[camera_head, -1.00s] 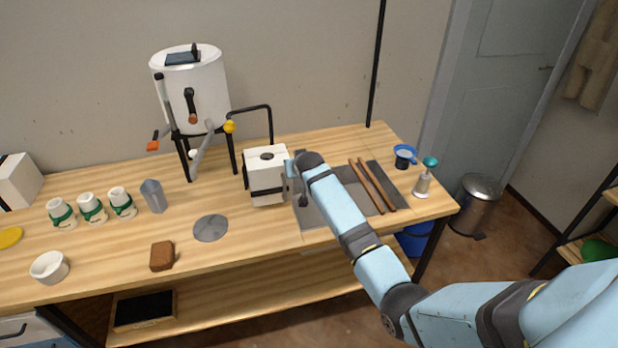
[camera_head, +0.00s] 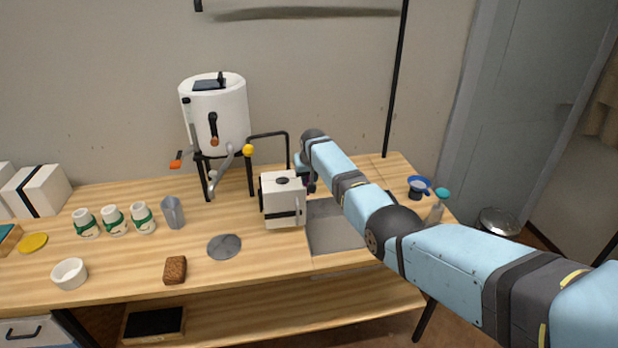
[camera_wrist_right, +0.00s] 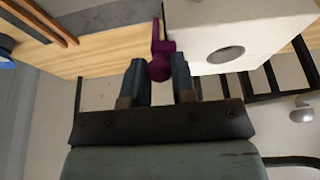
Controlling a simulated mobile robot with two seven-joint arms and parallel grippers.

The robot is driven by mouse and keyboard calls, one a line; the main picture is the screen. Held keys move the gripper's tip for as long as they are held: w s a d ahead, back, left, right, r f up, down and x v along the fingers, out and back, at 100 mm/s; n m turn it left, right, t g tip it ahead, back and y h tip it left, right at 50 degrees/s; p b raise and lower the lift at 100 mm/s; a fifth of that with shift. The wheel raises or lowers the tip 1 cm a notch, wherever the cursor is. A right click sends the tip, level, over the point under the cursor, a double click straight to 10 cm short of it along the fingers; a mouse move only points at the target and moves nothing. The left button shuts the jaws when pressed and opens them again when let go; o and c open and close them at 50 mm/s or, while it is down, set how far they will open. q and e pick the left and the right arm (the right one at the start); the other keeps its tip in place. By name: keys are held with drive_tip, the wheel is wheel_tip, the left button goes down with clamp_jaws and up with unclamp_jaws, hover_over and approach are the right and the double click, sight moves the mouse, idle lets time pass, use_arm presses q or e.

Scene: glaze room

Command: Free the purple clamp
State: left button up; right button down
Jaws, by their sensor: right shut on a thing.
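The purple clamp (camera_wrist_right: 160,62) shows between the fingers of my right gripper (camera_wrist_right: 160,72) in the right wrist view. The fingers are shut on it, and it is beside the white box (camera_wrist_right: 238,32). I cannot tell whether the clamp still touches the box. In the head view, the white box (camera_head: 281,203) stands on the bench, and my right gripper (camera_head: 309,181) is at its right side, partly hidden by my wrist. My left gripper is not in view.
A white drum (camera_head: 214,118) stands on black legs behind the box. A grey disc (camera_head: 224,246), a brown block (camera_head: 175,270) and a grey jug (camera_head: 173,212) lie to the left. A grey mat (camera_head: 338,228) is to the right. The bench front between them is clear.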

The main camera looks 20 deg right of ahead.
drive_tip(key=shift+f, duration=0.15)
idle(0.3)
drive_tip(key=c, duration=1)
unclamp_jaws()
drive_tip(key=shift+w, duration=0.1)
drive_tip(key=shift+r, duration=0.7)
drive_tip(key=v, duration=1.2)
drive_tip(key=shift+r, duration=0.2)
